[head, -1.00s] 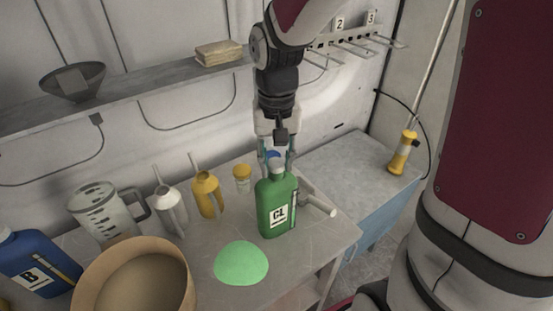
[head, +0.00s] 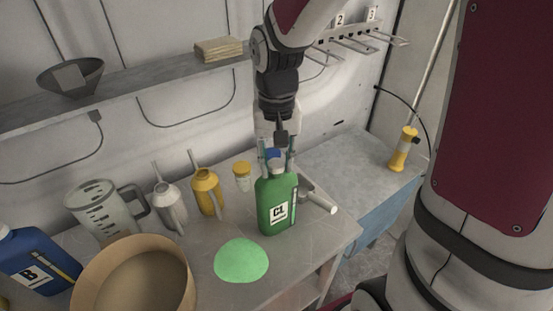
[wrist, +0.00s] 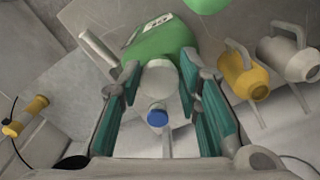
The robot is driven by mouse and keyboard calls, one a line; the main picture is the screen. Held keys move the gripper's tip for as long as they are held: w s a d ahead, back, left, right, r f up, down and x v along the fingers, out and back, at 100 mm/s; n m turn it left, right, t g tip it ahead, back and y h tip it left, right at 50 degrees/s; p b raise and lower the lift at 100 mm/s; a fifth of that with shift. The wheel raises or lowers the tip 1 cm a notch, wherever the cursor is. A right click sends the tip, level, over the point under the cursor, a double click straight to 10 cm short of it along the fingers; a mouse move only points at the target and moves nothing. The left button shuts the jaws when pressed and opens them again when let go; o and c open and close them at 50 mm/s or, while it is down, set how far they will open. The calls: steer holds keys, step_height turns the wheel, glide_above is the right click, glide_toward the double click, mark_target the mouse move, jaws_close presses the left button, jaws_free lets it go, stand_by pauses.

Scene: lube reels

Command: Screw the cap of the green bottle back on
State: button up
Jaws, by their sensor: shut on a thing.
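The green bottle (head: 275,208) stands upright on the bench, its white label marked CL facing my head camera. Its pale grey cap (wrist: 160,77) sits at the top of the bottle, over the neck; how far it is threaded I cannot tell. My gripper (head: 277,163) points down from above the bottle. Its two green-padded fingers are shut on the cap, one on each side, which also shows in the wrist view (wrist: 159,80). The neck and thread are hidden under the cap and fingers.
Close behind the bottle is a blue-topped item (wrist: 157,117). A grey-white tool (head: 320,201) lies at its right. Yellow (head: 207,192) and grey (head: 169,202) oil cans, a jar (head: 242,176) and a round tub (head: 88,262) stand left.

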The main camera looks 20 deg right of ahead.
steer(key=m, duration=0.4)
steer(key=shift+w+a+b, duration=0.1)
steer(key=shift+a+b, duration=0.05)
steer(key=shift+b, duration=0.2)
steer(key=shift+m, duration=0.6)
steer(key=m, duration=0.3)
steer(key=shift+w+a, duration=0.15)
steer(key=shift+m, duration=1.1)
steer(key=shift+w+m, duration=0.1)
steer(key=shift+m, duration=0.7)
steer(key=m, duration=0.3)
steer(key=shift+w+f+m, duration=0.1)
steer(key=shift+m, duration=0.2)
